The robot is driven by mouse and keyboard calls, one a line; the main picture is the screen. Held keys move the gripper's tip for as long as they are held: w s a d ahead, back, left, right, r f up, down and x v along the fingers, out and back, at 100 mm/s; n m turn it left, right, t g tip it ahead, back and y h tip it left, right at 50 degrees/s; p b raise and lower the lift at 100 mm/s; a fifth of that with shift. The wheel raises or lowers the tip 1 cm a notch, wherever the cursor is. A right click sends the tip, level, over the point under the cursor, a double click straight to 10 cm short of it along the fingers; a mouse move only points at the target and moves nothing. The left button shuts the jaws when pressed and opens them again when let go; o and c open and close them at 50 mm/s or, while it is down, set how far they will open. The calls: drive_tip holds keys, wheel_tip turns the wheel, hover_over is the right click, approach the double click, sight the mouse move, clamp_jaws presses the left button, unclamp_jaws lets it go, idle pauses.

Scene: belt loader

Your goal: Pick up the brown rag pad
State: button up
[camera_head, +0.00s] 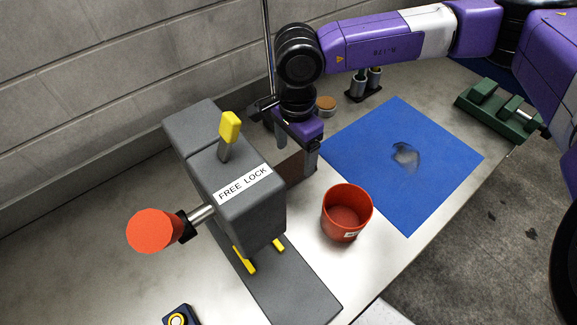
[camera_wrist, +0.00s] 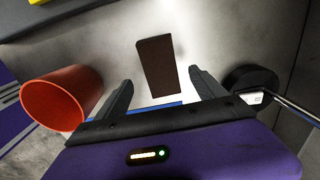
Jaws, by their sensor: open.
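The brown rag pad (camera_wrist: 157,62) shows in the wrist view as a dark brown, narrow block on the bright metal bench top. It lies ahead of my open fingers, in line with the gap between them. In the head view part of the brown pad (camera_head: 293,172) shows behind the grey FREE LOCK housing, which hides some of it. My gripper (camera_head: 297,150) points down over the pad there. In the wrist view the gripper (camera_wrist: 161,86) is open, with a finger to each side and nothing held.
A red cup (camera_head: 346,213) stands close to the gripper, beside the blue mat (camera_head: 445,150). The grey FREE LOCK housing (camera_head: 268,205) with a yellow lever stands at the left. A thin upright rod (camera_head: 267,45) stands behind. A small round tin (camera_head: 326,104) sits near the wall.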

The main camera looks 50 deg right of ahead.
sight(293, 166)
drive_tip(key=shift+w+a+f+p, duration=0.1)
drive_tip(key=shift+f+p, duration=0.7)
drive_tip(key=shift+f, duration=1.7)
drive_tip(key=c, duration=1.5)
